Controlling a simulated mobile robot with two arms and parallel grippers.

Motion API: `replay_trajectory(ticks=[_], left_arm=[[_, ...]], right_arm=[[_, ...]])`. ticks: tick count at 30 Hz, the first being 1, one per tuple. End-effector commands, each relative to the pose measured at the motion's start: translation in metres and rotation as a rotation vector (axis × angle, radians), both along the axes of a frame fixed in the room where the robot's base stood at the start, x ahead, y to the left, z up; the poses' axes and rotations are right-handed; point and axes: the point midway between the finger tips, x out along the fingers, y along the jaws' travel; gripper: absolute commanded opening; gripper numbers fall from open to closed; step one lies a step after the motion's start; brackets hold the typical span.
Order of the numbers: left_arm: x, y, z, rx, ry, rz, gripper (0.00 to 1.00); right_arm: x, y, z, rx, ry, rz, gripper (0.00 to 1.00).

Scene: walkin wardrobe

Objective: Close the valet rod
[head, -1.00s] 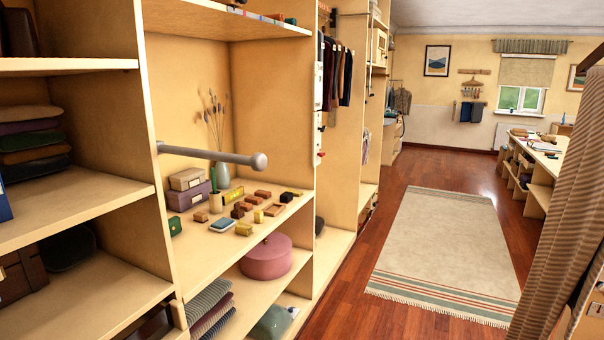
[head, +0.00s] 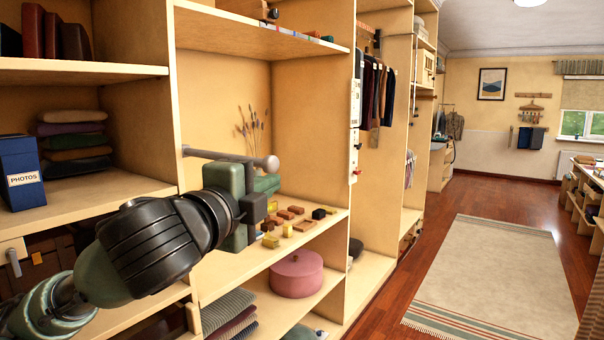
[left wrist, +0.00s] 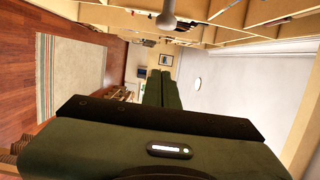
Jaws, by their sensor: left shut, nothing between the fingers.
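The valet rod (head: 225,156) is a grey metal bar with a round end knob. It sticks out from the front edge of a wooden upright in the head view. My left gripper (head: 266,184) is just below the rod's knob end, its arm coming in from the lower left. In the left wrist view the green fingers (left wrist: 162,75) are together and empty. The rod's knob (left wrist: 166,21) shows beyond the fingertips there, at the top. I cannot tell whether the gripper touches the rod. My right gripper is not in view.
Shelves around the rod hold small boxes and blocks (head: 290,215), a pink round box (head: 297,274), folded cloths and a blue photo box (head: 21,173). Hanging clothes (head: 376,92) are farther back. The floor with a pale rug (head: 490,275) is open to the right.

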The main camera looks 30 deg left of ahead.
Motion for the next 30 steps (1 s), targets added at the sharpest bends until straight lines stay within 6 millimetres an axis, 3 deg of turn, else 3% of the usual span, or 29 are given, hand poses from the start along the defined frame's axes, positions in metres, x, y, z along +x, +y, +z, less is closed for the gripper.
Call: replay_trajectory(ticks=[15, 26, 30], left_arm=[[0.025, 0.004, 0.007, 0.004, 0.008, -0.001, 0.00], [0.097, 0.016, 0.004, -0.003, 0.000, -0.002, 0.00], [0.100, 0.036, 0.001, 0.005, 0.002, 0.004, 0.00]], right_arm=[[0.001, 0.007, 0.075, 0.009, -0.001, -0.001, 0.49], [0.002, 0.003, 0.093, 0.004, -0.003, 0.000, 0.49], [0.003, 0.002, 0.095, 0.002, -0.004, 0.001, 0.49]])
